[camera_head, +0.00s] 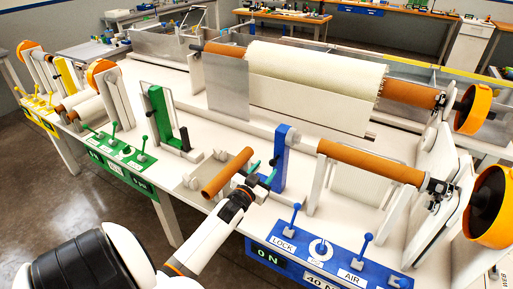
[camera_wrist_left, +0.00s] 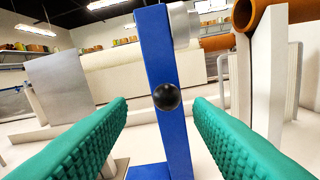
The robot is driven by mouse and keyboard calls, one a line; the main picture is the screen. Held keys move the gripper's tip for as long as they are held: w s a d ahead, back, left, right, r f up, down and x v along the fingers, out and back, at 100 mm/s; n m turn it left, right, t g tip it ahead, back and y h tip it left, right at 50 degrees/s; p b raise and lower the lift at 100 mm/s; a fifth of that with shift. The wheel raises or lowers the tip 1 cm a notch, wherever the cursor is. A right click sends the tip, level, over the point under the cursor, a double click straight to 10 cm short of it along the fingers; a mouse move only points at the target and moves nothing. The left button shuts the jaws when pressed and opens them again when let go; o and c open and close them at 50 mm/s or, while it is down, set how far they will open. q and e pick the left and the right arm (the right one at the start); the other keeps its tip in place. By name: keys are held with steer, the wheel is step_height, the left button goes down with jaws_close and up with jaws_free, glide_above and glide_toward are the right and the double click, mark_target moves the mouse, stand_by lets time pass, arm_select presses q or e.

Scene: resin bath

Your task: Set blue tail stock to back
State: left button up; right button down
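The blue tail stock (camera_head: 281,160) is an upright blue post on the white bench, left of a brown roll. In the left wrist view the blue post (camera_wrist_left: 160,60) stands straight ahead, with a round black knob (camera_wrist_left: 167,96) on its near face. My left gripper (camera_head: 263,173) is just left of the post. Its teal ribbed fingers are open, and in the wrist view the knob appears centred in the gap between them. No finger visibly touches the knob, and how far it lies from the fingertips is unclear. My right gripper is not in view.
A brown tube (camera_head: 227,172) lies beside my left gripper. A blue control panel (camera_head: 322,250) with levers is at the front edge. A green tail stock (camera_head: 160,120) stands to the left. A brown roll (camera_head: 370,160) on white supports is right of the blue post.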

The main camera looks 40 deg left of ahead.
arm_select(q)
steer(key=v, duration=0.5)
steer(key=shift+s+d+b, duration=0.1)
steer(key=shift+s+b, duration=0.05)
steer(key=shift+b, duration=0.15)
